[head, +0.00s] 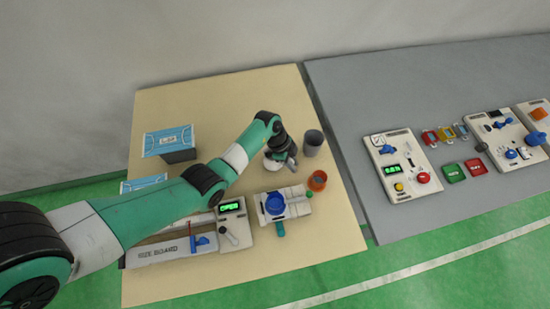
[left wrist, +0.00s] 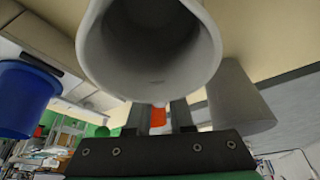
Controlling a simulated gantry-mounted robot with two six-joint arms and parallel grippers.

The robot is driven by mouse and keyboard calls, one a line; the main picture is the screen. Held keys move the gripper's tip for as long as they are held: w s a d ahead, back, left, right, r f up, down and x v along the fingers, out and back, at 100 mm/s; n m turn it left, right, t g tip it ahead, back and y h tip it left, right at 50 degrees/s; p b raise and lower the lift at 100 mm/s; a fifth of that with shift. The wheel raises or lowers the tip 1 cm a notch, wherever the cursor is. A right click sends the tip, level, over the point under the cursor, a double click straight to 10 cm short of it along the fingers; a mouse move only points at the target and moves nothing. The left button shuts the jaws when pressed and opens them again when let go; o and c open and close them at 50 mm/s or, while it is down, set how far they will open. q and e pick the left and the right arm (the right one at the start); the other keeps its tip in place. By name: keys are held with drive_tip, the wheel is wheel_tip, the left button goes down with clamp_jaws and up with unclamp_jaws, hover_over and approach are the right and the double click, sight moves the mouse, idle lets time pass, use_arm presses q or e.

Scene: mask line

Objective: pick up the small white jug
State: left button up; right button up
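The small white jug (head: 273,164) is on the beige table in the head view, partly hidden by my left gripper (head: 281,152), which is right above it. In the left wrist view the jug (left wrist: 150,75) is large and close, its round mouth towards the camera. The fingers of my left gripper (left wrist: 159,117) are apart, with orange showing through the gap. Their tips are at the jug's near rim, where a small pale nub shows; I cannot tell whether they touch it. My right gripper is not in view.
A grey tumbler (head: 312,143) stands close to the right of the jug. An orange cup (head: 317,181) and a blue vessel (head: 275,204) stand in front. Blue mask boxes (head: 168,140) are at the left. A grey table (head: 350,95) with panels adjoins on the right.

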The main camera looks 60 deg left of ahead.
use_arm(q)
clamp_jaws()
idle(0.3)
drive_tip(key=shift+r, duration=0.1)
idle(1.0)
drive_tip(key=shift+r+p, duration=0.8)
drive_tip(key=shift+r, duration=0.35)
drive_tip(key=s+d+r+p, duration=0.7)
drive_tip(key=s+r, duration=0.3)
drive_tip(key=s, duration=0.2)
drive_tip(key=shift+r+p, duration=0.25)
drive_tip(key=shift+p, duration=0.45)
drive_tip(key=shift+s, duration=0.1)
idle(0.5)
